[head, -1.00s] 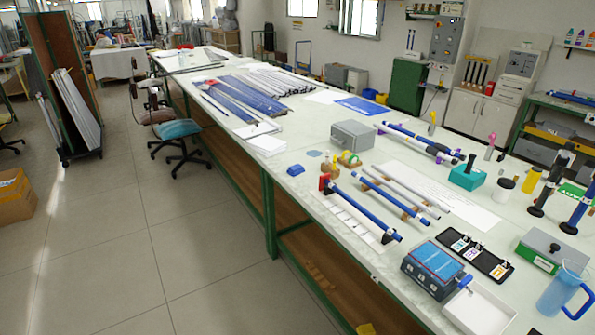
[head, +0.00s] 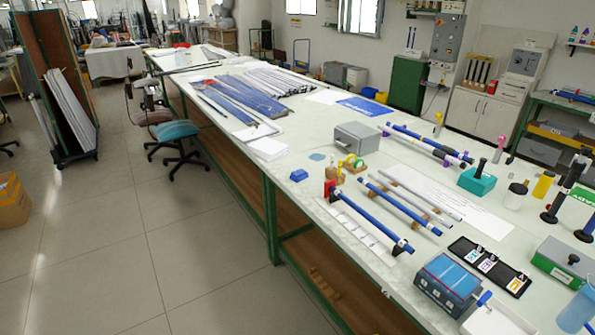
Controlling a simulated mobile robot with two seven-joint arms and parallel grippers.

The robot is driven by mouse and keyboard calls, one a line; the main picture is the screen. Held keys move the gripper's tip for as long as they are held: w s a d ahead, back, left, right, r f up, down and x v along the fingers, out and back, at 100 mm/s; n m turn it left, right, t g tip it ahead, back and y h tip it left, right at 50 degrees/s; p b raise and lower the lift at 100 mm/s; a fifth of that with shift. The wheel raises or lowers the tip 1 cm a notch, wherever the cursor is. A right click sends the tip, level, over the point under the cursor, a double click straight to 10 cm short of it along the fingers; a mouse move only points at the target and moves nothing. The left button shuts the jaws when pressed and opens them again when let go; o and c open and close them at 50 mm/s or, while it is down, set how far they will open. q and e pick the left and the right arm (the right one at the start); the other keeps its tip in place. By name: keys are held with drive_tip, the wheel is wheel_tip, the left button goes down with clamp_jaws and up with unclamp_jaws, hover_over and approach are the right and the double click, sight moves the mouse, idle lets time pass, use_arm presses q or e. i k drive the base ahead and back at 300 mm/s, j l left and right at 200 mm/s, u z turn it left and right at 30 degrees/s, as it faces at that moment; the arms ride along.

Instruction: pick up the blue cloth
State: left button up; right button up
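A small, flat, light-blue patch (head: 317,156) lies on the long white-topped workbench (head: 330,267), left of the grey metal box. It looks like the blue cloth, but it is too small to be certain. A darker blue block (head: 299,175) sits just in front of it, near the bench's left edge, apart from it. Neither of my grippers shows in the head view.
Near the patch are a grey box (head: 357,136), tape rolls (head: 352,163) and several rods on supports. A blue sheet (head: 365,106) lies farther back. A teal-seated chair (head: 175,131) stands at the bench's left side. The tiled floor (head: 140,245) nearer me is clear.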

sight(298, 176)
drive_tip(key=i+j, duration=0.4)
drive_tip(key=i, duration=0.2)
drive_tip(key=i+j+z, duration=0.1)
drive_tip(key=i+j, duration=0.25)
drive_tip(key=i, duration=0.25)
